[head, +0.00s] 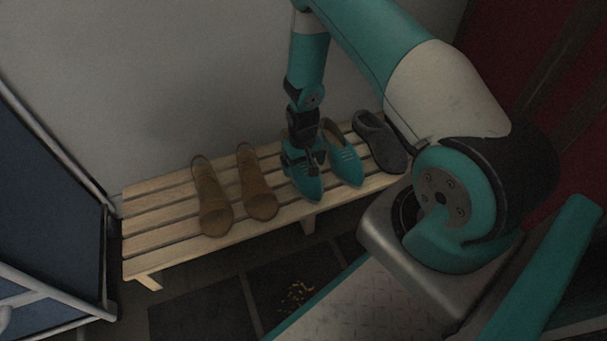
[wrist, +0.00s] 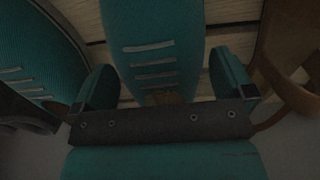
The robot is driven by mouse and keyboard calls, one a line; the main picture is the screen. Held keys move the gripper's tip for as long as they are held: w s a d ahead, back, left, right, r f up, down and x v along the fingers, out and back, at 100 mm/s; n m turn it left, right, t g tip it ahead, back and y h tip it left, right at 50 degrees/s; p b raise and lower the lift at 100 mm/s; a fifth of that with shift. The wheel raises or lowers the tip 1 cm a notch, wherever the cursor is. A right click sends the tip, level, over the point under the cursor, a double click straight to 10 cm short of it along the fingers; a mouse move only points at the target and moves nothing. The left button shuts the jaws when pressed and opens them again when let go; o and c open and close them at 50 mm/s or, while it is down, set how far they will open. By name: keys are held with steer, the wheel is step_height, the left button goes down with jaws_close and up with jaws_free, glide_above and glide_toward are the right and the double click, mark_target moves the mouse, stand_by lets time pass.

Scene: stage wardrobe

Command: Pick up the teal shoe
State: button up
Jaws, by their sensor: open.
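Two teal shoes stand side by side on a slatted wooden bench (head: 160,212). My gripper (head: 303,160) points down over the left teal shoe (head: 309,188) in the head view and hides part of it. In the wrist view my open gripper (wrist: 165,88) has one finger on each side of that teal shoe (wrist: 152,45), with its pale laces between them. The other teal shoe (head: 345,163) stands just to its right; in the wrist view it is at the left (wrist: 38,62), close to a finger. Whether the fingers touch the shoe I cannot tell.
A pair of brown shoes (head: 212,200) stands left on the bench; the nearer one shows at the wrist view's right edge (wrist: 290,45). A dark grey shoe (head: 380,143) stands at the right. A wall rises behind. A blue panelled frame (head: 50,210) is at the left.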

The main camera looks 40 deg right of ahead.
step_height(320, 180, down, 3)
steer(key=shift+r+b, duration=0.15)
steer(key=shift+b, duration=0.4)
steer(key=shift+r, duration=0.15)
steer(key=c, duration=0.8)
